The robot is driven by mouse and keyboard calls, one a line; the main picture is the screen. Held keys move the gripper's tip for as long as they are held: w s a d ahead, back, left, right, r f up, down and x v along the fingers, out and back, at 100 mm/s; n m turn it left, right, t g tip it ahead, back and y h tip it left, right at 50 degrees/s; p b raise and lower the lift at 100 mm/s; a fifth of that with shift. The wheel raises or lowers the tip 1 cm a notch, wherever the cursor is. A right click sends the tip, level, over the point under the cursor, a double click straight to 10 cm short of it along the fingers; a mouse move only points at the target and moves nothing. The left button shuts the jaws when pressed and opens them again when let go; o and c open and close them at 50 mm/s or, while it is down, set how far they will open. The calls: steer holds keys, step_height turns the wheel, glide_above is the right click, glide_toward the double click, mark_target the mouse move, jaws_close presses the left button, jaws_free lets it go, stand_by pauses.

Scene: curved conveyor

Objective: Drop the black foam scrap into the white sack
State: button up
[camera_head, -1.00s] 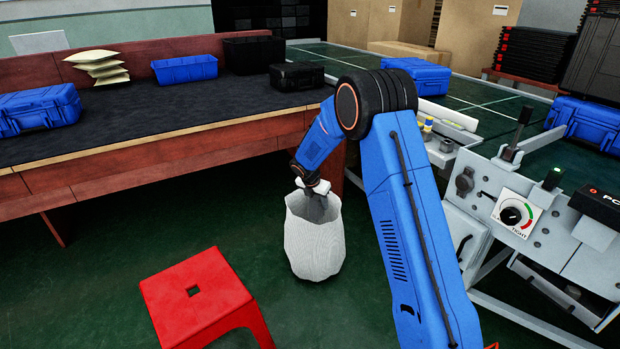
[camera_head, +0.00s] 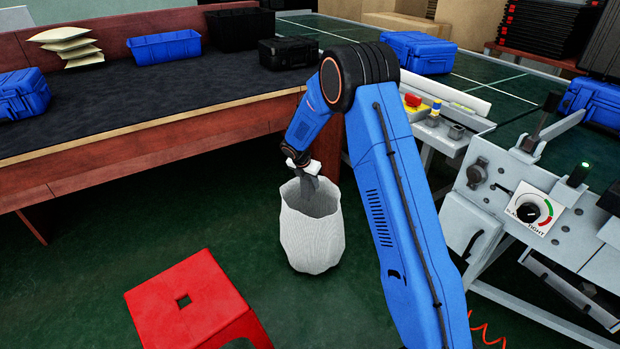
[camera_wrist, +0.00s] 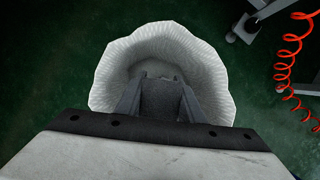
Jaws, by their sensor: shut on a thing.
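The white sack (camera_head: 312,240) stands upright and open-topped on the green floor, in the middle of the head view. My gripper (camera_head: 311,190) points down at the sack's mouth. In the wrist view my gripper (camera_wrist: 160,92) is shut on the black foam scrap (camera_wrist: 160,104), a dark grey piece between the two fingers. The scrap is over the opening of the sack, whose pale rim (camera_wrist: 105,85) shows around it. How deep the scrap reaches into the sack I cannot tell. Part of the sack's near rim is hidden by my wrist in the wrist view.
A red stool (camera_head: 195,305) stands left of the sack. A dark-topped workbench (camera_head: 150,105) with blue cases runs behind. A grey machine with a dial (camera_head: 530,212) stands at right. A red coiled cable (camera_wrist: 287,60) hangs right in the wrist view.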

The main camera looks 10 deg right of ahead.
steer(key=shift+f, duration=1.4)
steer(key=o, duration=1.1)
steer(key=shift+r, duration=0.1)
steer(key=shift+v, duration=8.6)
steer(key=shift+w, duration=0.1)
